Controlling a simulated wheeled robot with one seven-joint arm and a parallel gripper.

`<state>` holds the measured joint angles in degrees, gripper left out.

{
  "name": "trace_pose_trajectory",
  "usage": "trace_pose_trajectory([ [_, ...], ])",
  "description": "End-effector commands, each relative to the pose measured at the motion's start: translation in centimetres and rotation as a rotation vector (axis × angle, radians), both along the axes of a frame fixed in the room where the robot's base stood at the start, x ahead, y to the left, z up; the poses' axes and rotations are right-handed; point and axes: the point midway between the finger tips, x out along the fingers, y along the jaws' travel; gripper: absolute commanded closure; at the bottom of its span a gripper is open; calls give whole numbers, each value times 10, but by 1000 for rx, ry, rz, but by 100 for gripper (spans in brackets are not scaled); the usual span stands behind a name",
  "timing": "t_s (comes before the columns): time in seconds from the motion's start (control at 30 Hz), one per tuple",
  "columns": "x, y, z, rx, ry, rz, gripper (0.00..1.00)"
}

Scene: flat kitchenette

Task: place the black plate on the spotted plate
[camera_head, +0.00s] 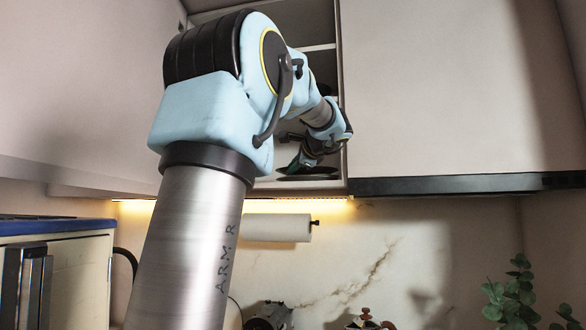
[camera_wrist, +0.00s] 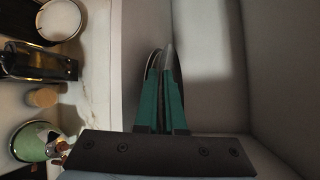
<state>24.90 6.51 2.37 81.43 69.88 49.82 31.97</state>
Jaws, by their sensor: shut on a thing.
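My gripper (camera_wrist: 166,55) has green fingers and is inside the open cupboard, low over its bottom shelf. The fingers are close together on the edge of a dark plate, the black plate (camera_wrist: 178,68), seen nearly edge-on in the wrist view. A dark, flat plate shape (camera_head: 307,178) also shows just below the gripper in the head view. I cannot tell whether it is the held plate or another. The fingers hide much of the plate. I cannot make out any spots, so I cannot identify the spotted plate.
The cupboard has side walls close around my gripper and a shelf (camera_head: 318,47) above. A closed cupboard door (camera_head: 440,90) is on the right. Below are a paper towel roll (camera_head: 277,228), a moka pot (camera_head: 368,322) and a plant (camera_head: 515,295). A green pot (camera_wrist: 35,141) shows in the wrist view.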

Motion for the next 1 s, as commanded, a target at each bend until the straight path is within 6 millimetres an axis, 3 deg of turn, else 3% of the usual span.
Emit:
trace_pose_trajectory([
  [0.17, 0, 0, -1, -1, -1, 0, 100],
  [0.2, 0, 0, -3, 0, 1, 0, 89],
  [0.43, 0, 0, -4, 0, 4, 2, 63],
  [1.0, 1, 0, -4, 0, 7, 2, 63],
])
